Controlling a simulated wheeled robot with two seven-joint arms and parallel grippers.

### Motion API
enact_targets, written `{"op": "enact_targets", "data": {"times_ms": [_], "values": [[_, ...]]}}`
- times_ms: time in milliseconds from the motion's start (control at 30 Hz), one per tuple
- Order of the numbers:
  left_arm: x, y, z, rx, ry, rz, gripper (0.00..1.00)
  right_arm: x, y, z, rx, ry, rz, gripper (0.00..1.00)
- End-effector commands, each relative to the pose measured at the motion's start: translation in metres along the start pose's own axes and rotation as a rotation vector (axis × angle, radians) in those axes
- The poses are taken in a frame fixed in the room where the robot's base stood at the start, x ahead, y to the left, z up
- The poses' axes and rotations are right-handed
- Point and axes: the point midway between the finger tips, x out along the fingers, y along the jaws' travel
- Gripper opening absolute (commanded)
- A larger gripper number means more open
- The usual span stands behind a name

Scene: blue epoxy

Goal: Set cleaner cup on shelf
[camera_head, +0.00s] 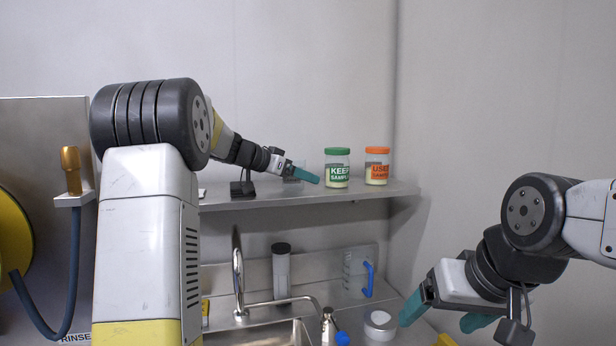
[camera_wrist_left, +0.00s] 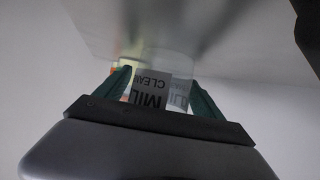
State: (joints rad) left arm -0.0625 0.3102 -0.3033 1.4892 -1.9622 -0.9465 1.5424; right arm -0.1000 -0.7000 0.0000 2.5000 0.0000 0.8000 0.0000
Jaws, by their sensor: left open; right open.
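My left gripper (camera_head: 308,176) reaches over the shelf (camera_head: 270,200) in the head view. A clear cup (camera_head: 292,184) stands on the shelf there, partly hidden behind the finger. Whether the fingers touch the cup cannot be told. My right gripper (camera_head: 445,312) is open and empty at the lower right of the head view, above the counter area.
A green-lidded "KEEP" jar (camera_head: 337,170) and an orange-lidded "USED" jar (camera_head: 377,168) stand on the shelf to the right.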

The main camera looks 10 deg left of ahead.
Motion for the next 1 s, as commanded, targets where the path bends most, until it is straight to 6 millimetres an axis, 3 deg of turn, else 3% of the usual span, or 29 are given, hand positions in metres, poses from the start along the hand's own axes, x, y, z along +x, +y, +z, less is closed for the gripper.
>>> {"op": "enact_targets", "data": {"times_ms": [133, 233, 700, 1000], "values": [[-0.002, 0.0, -0.004, 0.002, 0.001, -0.001, 0.78, 0.0, 0.0, 0.0, 0.0, 0.0, 0.0, 0.82], [-0.015, -0.001, -0.004, 0.001, 0.001, -0.003, 0.78, 0.0, 0.0, 0.0, 0.0, 0.0, 0.0, 0.82], [-0.107, -0.001, -0.003, 0.0, 0.0, -0.003, 0.78, 0.0, 0.0, 0.0, 0.0, 0.0, 0.0, 0.82], [-0.122, 0.0, -0.005, 0.002, 0.006, -0.003, 0.78, 0.0, 0.0, 0.0, 0.0, 0.0, 0.0, 0.82]]}}
